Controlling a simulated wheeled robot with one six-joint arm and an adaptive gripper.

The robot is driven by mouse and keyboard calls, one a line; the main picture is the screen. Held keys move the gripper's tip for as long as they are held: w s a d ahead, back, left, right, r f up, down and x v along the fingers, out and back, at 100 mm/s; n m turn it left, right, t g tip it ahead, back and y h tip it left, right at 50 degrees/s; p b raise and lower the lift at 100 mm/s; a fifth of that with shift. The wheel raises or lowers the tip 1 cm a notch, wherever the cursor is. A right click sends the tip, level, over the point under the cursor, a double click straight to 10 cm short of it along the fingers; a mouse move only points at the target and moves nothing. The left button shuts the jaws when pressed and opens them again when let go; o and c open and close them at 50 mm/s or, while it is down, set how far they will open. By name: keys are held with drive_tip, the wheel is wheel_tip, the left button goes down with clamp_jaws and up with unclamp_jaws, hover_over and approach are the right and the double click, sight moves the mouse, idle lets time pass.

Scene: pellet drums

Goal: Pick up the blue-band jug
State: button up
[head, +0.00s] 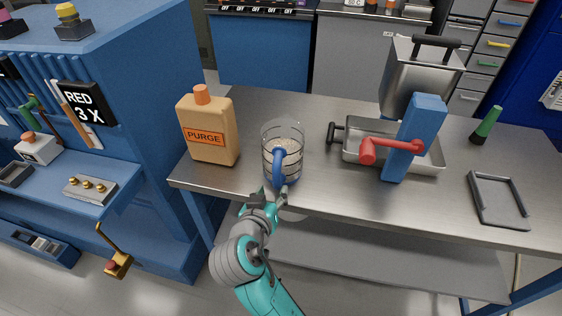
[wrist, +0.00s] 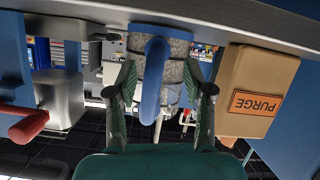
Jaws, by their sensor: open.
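The jug (head: 291,138) is clear, with dark lines around it and a blue handle (head: 279,170) facing me. My gripper (head: 275,193) is open at the handle's lower front. In the wrist view, which is upside down, the green fingers of my gripper (wrist: 160,78) stand on either side of the blue handle (wrist: 154,75), with gaps showing. The jug body (wrist: 176,72) is behind the handle, partly hidden by it.
An orange PURGE bottle (head: 209,128) stands close left of the jug. A steel tray (head: 360,153), a blue post with a red lever (head: 412,135) and a steel hopper (head: 405,80) stand to the right. An empty grey tray (head: 499,200) lies farther right. Bare bench (head: 330,195) lies right of the jug.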

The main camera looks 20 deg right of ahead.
drive_tip(key=shift+x, duration=2.65)
drive_tip(key=shift+d+r, duration=0.1)
drive_tip(key=shift+d, duration=0.05)
clamp_jaws()
